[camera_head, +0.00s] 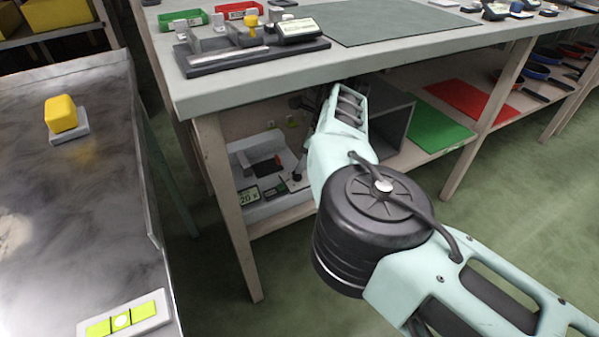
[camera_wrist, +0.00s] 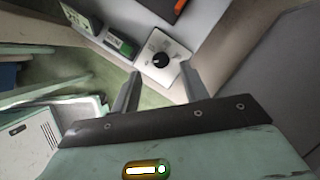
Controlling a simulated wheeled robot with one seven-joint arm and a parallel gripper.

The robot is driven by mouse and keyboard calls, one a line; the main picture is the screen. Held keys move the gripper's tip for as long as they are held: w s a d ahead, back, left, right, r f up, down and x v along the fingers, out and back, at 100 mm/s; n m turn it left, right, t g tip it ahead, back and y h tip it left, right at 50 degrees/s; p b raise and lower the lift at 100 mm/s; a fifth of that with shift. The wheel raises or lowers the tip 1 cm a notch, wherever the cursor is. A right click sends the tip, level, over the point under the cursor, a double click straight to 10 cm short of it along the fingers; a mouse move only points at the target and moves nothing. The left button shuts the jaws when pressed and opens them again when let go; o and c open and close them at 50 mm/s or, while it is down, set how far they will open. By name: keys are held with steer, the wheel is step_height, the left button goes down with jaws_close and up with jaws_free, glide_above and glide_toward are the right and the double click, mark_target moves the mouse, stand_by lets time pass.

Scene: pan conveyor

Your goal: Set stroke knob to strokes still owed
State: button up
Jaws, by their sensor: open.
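The stroke knob (camera_wrist: 160,60) is a small round black knob on a white dial plate (camera_wrist: 172,46) with markings too small to read. My gripper (camera_wrist: 160,74) is open and empty in the wrist view. Its two grey fingers point toward the knob, one to each side of it in the picture; I see no contact. In the head view a pale machine (camera_head: 262,154) stands on the shelf under the workbench, with a small greenish display (camera_head: 248,196) that seems to read 20 and a further character. There my arm hides most of the gripper.
The workbench top (camera_head: 290,75) hangs over the machine, and a wooden leg (camera_head: 228,205) stands just left of it. A grey box (camera_head: 395,125) and a green board (camera_head: 436,132) lie to the right. A metal conveyor table (camera_head: 60,210) carries a yellow block (camera_head: 61,113).

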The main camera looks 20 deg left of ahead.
mark_target(297, 175)
steer(key=b+x, duration=0.1)
steer(key=x, duration=0.4)
steer(key=shift+d, duration=0.1)
jaws_close()
